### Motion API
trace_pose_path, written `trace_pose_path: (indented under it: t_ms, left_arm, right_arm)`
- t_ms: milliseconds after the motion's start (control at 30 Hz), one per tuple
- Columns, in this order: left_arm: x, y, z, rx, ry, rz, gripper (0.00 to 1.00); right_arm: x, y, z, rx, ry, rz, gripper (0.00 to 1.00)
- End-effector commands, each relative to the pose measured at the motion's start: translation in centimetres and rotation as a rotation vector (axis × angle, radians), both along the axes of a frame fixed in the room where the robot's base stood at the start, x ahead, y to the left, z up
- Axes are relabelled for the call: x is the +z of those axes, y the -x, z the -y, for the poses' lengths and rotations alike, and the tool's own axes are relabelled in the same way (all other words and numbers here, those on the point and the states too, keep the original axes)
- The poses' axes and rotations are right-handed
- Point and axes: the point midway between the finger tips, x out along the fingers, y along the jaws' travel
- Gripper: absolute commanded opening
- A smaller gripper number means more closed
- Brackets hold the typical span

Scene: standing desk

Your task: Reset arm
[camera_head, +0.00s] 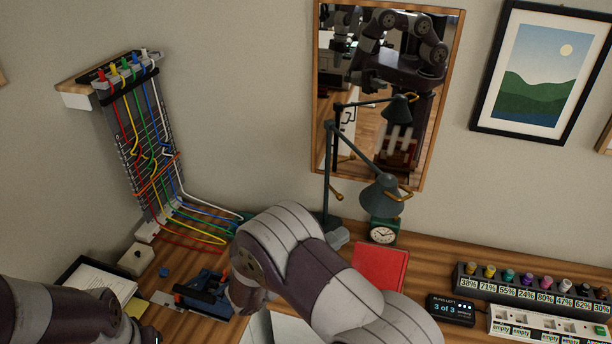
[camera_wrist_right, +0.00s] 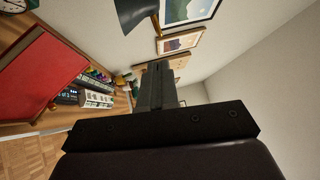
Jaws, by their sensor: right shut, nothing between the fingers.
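My right arm (camera_head: 345,295) reaches in from the bottom of the head view, over the front of the desk. My right gripper shows in the right wrist view (camera_wrist_right: 157,88), with its two fingers together and nothing between them. It appears clear of the things around it; in the head view I cannot make out its fingertips. My left arm (camera_head: 75,315) shows at the lower left of the head view, but its gripper is not visible.
The desk lamp (camera_head: 382,196), green clock (camera_head: 383,233) and red book (camera_head: 380,266) stand beyond my right arm. A cable rack (camera_head: 140,140) is at left. A blue tool (camera_head: 205,290), counter display (camera_head: 451,310), bottle rack (camera_head: 530,291) and power strip (camera_head: 548,325) occupy the desk.

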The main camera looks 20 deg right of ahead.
Motion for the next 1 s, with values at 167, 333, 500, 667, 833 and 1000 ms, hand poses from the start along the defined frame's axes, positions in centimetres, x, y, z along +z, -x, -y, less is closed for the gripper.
trace_pose_path:
  t_ms: [167, 333, 500, 667, 833, 1000]
  left_arm:
    - [0.1, 0.0, 0.0, 0.000, 0.000, 0.000, 0.00]
    - [0.1, 0.0, 0.0, 0.000, 0.000, 0.000, 0.00]
    - [0.1, 0.0, 0.0, 0.000, 0.000, 0.000, 0.00]
    - [0.1, 0.0, 0.0, 0.000, 0.000, 0.000, 0.00]
    - [0.1, 0.0, 0.0, 0.000, 0.000, 0.000, 0.00]
    - [0.0, 0.0, 0.0, 0.000, 0.000, 0.000, 0.00]
  right_arm:
    - [-1.1, -0.6, 0.1, 0.012, -0.029, -0.097, 0.00]
    - [-8.9, -6.1, -3.7, 0.459, -0.159, -0.645, 0.00]
    - [-13.3, -4.7, -11.0, 1.158, -0.069, -1.337, 0.00]
    - [-11.6, 6.6, -10.8, 1.743, 0.242, -1.929, 0.00]
    - [-7.7, 15.4, -4.8, 1.938, 0.455, -2.257, 0.00]
    - [-4.6, 15.3, -1.5, 1.823, 0.469, -2.204, 0.00]
